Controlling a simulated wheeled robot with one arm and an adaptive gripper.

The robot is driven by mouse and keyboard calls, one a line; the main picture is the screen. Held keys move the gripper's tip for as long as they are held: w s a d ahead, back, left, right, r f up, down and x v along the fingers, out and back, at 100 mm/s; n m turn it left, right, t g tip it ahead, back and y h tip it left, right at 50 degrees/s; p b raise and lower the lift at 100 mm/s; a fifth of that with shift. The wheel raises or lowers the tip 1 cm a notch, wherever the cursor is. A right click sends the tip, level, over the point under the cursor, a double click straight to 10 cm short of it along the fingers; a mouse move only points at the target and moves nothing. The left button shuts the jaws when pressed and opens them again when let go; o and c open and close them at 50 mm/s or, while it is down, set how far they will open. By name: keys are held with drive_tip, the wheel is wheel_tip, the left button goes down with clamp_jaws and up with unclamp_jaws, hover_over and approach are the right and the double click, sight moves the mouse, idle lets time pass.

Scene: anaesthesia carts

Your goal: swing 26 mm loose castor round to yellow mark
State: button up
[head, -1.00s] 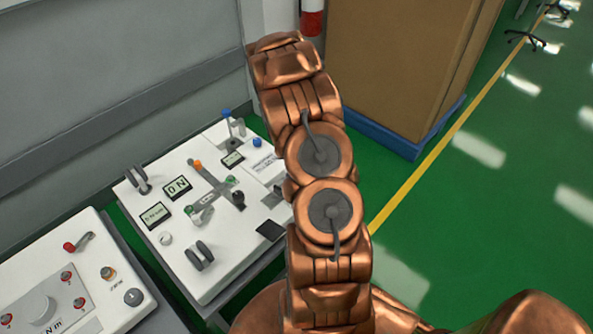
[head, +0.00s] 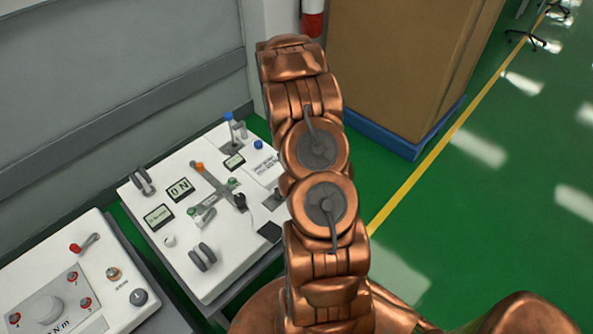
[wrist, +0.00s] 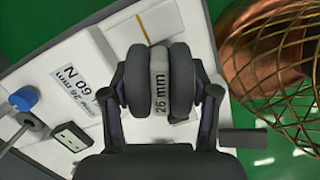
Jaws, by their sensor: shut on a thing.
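The 26 mm castor (wrist: 182,82) is in the middle of the wrist view, with two dark wheels and a grey band between them reading "26 mm". My gripper (wrist: 164,92) is shut on it, one finger against the outer side of each wheel. A short thin yellow line (wrist: 140,22) shows on the white panel just beyond the castor, a little left of its middle. In the head view my arm hides the gripper and this castor.
The white cart top (head: 205,275) carries other dark castors (head: 202,257), small displays (head: 158,217) and a blue-topped post (head: 229,117). A second white panel (head: 120,315) stands at left. A large brown box (head: 390,70) stands behind; green floor is open at right.

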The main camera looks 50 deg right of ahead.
idle(0.4)
drive_tip(key=shift+w+r+n+p, duration=0.1)
drive_tip(key=shift+w+n+p, duration=0.1)
drive_tip(key=shift+n+p, duration=1.05)
drive_tip(key=shift+w+n+t+p, duration=0.15)
drive_tip(key=shift+n+t+p, duration=0.15)
drive_tip(key=shift+n+p, duration=0.4)
drive_tip(key=o, duration=1.5)
wheel_tip(320, 180, up, 12)
drive_tip(key=a, duration=0.1)
drive_tip(key=shift+a, duration=0.35)
